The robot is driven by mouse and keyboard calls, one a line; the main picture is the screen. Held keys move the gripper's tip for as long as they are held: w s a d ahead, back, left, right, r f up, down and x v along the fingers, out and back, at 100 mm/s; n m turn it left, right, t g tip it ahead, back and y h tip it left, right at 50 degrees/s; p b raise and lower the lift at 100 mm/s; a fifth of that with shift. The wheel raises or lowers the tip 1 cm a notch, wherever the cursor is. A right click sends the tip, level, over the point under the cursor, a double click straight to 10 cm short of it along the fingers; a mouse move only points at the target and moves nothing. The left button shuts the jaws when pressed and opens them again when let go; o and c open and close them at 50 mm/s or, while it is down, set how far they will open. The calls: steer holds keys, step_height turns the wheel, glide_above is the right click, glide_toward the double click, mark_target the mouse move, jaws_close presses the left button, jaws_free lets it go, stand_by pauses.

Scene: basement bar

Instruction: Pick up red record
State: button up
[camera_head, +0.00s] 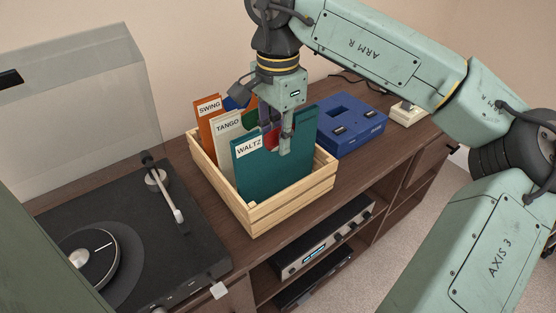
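The red record (271,139) shows only as a small red patch above the teal WALTZ card, inside the wooden crate (270,219). The teal card and my gripper hide most of it. My gripper (283,142) points down into the crate from above, with a finger right beside the red patch. The other finger is not clearly visible, so I cannot tell whether it is shut on the record.
The crate also holds orange SWING (208,110), pale TANGO (227,128) and teal WALTZ (250,165) cards, with blue and green edges among them. A turntable (125,235) with raised clear lid stands left. A blue case (348,126) sits close right.

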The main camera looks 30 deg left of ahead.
jaws_close()
steer(key=shift+r, duration=0.15)
stand_by(0.4)
step_height(320, 180, up, 18)
steer(key=p, duration=0.2)
stand_by(0.3)
stand_by(0.4)
